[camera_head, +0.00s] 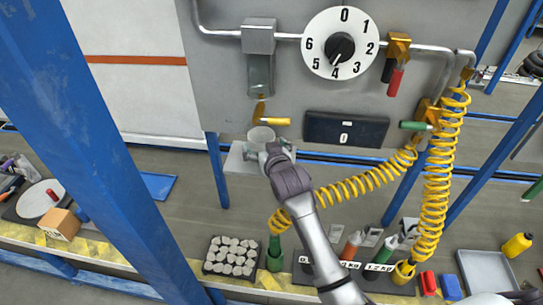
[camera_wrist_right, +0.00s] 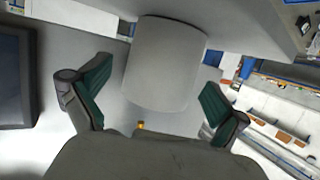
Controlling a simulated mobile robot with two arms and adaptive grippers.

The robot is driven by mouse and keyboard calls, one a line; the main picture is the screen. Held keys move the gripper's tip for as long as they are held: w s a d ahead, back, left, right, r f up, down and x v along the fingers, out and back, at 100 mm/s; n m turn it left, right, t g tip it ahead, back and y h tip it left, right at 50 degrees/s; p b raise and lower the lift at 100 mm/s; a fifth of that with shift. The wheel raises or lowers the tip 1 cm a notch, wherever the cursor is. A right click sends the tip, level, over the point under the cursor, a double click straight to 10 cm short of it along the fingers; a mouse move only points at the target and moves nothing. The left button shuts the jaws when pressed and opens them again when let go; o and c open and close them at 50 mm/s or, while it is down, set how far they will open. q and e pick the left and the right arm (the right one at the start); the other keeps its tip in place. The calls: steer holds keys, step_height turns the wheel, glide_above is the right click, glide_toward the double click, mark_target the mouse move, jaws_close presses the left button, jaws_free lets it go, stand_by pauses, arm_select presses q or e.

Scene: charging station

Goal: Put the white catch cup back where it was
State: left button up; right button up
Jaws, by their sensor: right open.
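The white catch cup (camera_head: 261,136) stands upright on a small grey shelf (camera_head: 236,160) under the yellow-handled tap (camera_head: 274,121). My right gripper (camera_head: 274,152) is at the near side of the cup, with its fingers partly hidden in the head view. In the right wrist view the cup (camera_wrist_right: 163,68) is between the two green-padded fingers of my right gripper (camera_wrist_right: 152,92). The fingers are spread apart, with a visible gap to the cup on both sides. My left gripper is not in view.
A dial (camera_head: 340,43) and a dark display (camera_head: 346,129) reading 0 are on the panel beside the tap. Yellow coiled hoses (camera_head: 437,185) hang at the right. A black tray (camera_head: 231,257) of several pale pieces and a green container (camera_head: 275,255) stand on the near bench.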

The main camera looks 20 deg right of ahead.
steer(key=v, duration=0.9)
steer(key=shift+s+r+b, duration=0.2)
steer(key=shift+s+b, duration=0.15)
steer(key=shift+b, duration=0.1)
